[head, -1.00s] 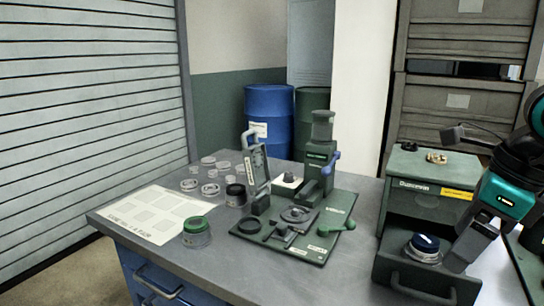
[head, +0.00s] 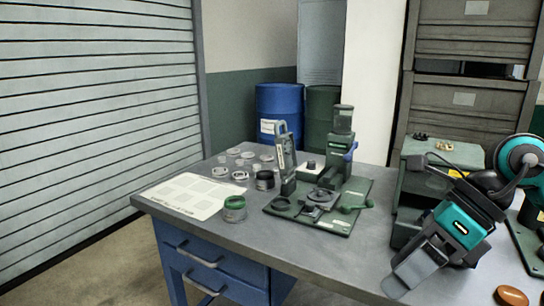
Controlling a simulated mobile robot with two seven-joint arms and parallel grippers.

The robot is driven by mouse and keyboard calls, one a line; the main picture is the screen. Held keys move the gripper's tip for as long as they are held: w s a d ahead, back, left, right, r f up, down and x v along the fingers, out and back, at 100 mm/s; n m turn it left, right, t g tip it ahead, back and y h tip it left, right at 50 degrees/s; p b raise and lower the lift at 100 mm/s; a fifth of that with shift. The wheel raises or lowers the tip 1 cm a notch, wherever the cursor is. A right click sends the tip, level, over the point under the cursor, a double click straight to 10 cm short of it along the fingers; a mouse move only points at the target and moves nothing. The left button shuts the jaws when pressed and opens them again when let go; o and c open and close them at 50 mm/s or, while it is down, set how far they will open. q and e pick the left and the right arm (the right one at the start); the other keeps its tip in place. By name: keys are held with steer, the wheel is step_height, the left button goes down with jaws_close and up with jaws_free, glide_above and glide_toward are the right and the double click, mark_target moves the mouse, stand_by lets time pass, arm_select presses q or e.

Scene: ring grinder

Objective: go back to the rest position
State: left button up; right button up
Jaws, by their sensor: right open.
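My right gripper (head: 402,282) shows at the lower right, with its teal and black wrist above it. It is open, points down to the left, and nothing shows between its grey fingers. It appears in front of the green box (head: 411,160) and hides most of that box's lower part. My left gripper is not in view.
The grey table (head: 320,252) carries a green board (head: 360,190) with a grinder (head: 340,150), a green-lidded jar (head: 234,208), a dark-lidded jar (head: 265,180), clear rings and a white sheet (head: 165,195). A brown oval thing (head: 512,296) lies at the lower right. The table's front middle is clear.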

steer(key=s+a+r+m+g+y, duration=0.1)
steer(key=a+m+y, duration=0.4)
steer(key=a+y, duration=0.65)
steer(key=w+d+f+m+t+h+p, duration=0.1)
steer(key=w+d+f+m+t+h, duration=0.2)
steer(key=m+t, duration=0.45)
steer(key=w+f+m+t+h, duration=0.15)
steer(key=f+m+t, duration=0.3)
steer(key=m, duration=0.55)
steer(key=w+d+f+m+t+h+p, duration=0.1)
steer(key=d+f+m+t+h, duration=0.15)
steer(key=m+t, duration=0.5)
steer(key=s+d+f+m+g+h, duration=0.2)
steer(key=s+f+m+g+h, duration=0.2)
steer(key=f, duration=0.7)
steer(key=s+d+f+m+g+h, duration=0.2)
steer(key=s+f+m+g+h, duration=0.2)
steer(key=s+f+m, duration=0.5)
step_height(320, 180, down, 4)
steer(key=shift+r+h, duration=0.25)
steer(key=shift+h, duration=0.6)
steer(key=shift+d, duration=0.1)
steer(key=shift+c, duration=0.2)
